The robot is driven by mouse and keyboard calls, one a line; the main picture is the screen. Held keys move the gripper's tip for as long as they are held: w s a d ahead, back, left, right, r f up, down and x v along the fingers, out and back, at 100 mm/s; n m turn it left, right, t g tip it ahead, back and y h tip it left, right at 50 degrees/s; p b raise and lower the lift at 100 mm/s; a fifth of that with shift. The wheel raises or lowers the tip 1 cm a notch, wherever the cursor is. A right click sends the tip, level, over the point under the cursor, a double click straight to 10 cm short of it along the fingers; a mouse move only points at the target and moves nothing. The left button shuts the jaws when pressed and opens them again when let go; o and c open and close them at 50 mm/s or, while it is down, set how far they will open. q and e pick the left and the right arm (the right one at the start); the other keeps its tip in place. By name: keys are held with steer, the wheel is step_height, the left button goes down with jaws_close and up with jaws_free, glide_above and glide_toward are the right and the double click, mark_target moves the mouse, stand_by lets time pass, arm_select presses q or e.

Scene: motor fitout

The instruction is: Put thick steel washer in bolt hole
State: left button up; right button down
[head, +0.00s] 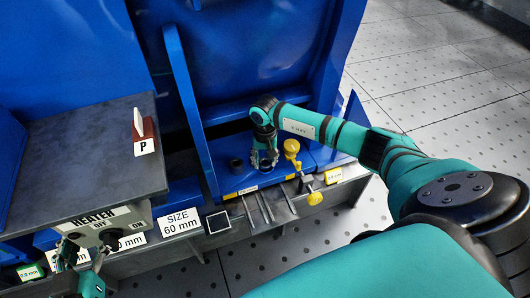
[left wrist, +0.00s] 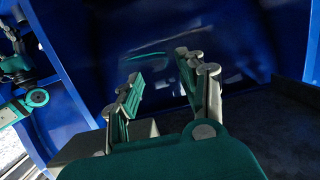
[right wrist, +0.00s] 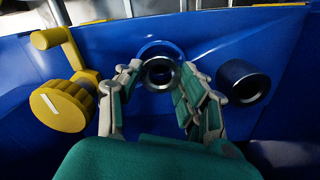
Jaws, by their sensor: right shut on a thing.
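My right gripper (right wrist: 155,82) is shut on a steel ring, the thick steel washer (right wrist: 161,88), gripped between its fingertips. Just beyond the washer, a bright blue round rim (right wrist: 160,43), apparently the bolt hole, shows in the blue surface, partly hidden by the washer. I cannot tell whether the washer touches it. In the head view my right gripper (head: 264,158) is low over the blue motor foot (head: 233,183). My left gripper (left wrist: 160,95) is open and empty; it shows at the lower left in the head view (head: 78,268).
A dark open cylinder (right wrist: 242,82) stands on the foot right of the washer. A yellow knob with a crank (right wrist: 62,105) is close on the other side. A grey shelf (head: 80,165) with a heater box (head: 105,228) stands at left. Tall blue walls (head: 250,55) rise behind.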

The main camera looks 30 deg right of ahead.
steer(key=shift+f+b, duration=0.25)
steer(key=shift+b, duration=0.05)
steer(key=c, duration=0.8)
jaws_free()
arm_select(q)
steer(key=r, duration=0.1)
steer(key=t, duration=0.1)
steer(key=r, duration=0.1)
steer(key=shift+w+d+r+t, duration=0.35)
steer(key=shift+w+t, duration=0.05)
arm_select(e)
steer(key=shift+r+p, duration=0.65)
steer(key=shift+p, duration=0.1)
arm_select(q)
steer(key=s+a+f+g+y+p, duration=0.1)
steer(key=s+a+f+g, duration=0.1)
steer(key=s+f+g, duration=0.3)
steer(key=s+a+f+g+y+p, duration=0.1)
steer(key=s+a+f+g, duration=0.2)
steer(key=s+f+g, duration=0.3)
step_height(320, 180, down, 2)
steer(key=shift+s+a+f+n+y+p, duration=0.3)
steer(key=shift+s+y+p, duration=0.1)
steer(key=shift+s, duration=0.5)
arm_select(e)
step_height(320, 180, up, 12)
arm_select(q)
steer(key=shift+d, duration=0.1)
arm_select(e)
steer(key=shift+f, duration=0.1)
